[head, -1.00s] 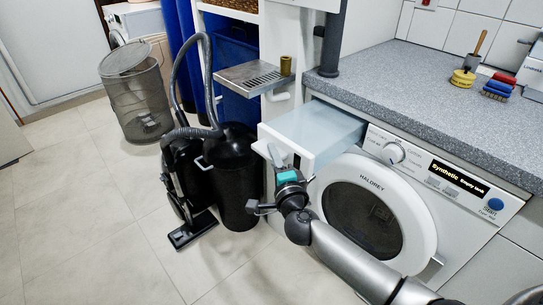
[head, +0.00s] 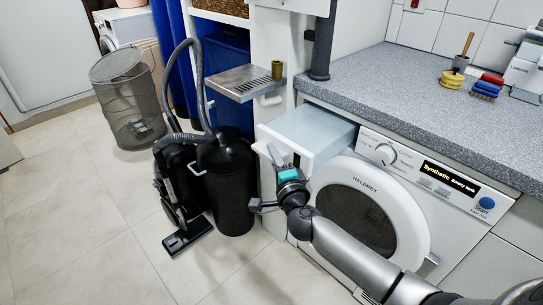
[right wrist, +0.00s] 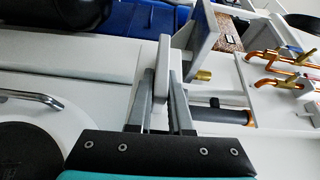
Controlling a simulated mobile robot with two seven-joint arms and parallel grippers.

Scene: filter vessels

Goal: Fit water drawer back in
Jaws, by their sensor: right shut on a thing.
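The water drawer (head: 312,133) has a white front and a pale translucent tray. It sticks out of the upper left corner of the white dryer (head: 440,185), whose display reads "Synthetic" and "Empty tank". My right gripper (head: 280,160) is at the drawer's front, shut on it. In the right wrist view the right gripper's fingers (right wrist: 164,98) stand on either side of a thin white piece of the drawer (right wrist: 162,68). The drawer's inner end is hidden in the dryer. My left gripper is not in view.
A grey worktop (head: 430,95) lies above the dryer, with brushes (head: 485,88) on it. A metal drip shelf (head: 245,80) juts out left of the drawer. A black bin (head: 230,185) and a vacuum cleaner (head: 175,185) stand on the floor at left. A mesh basket (head: 130,100) stands farther back.

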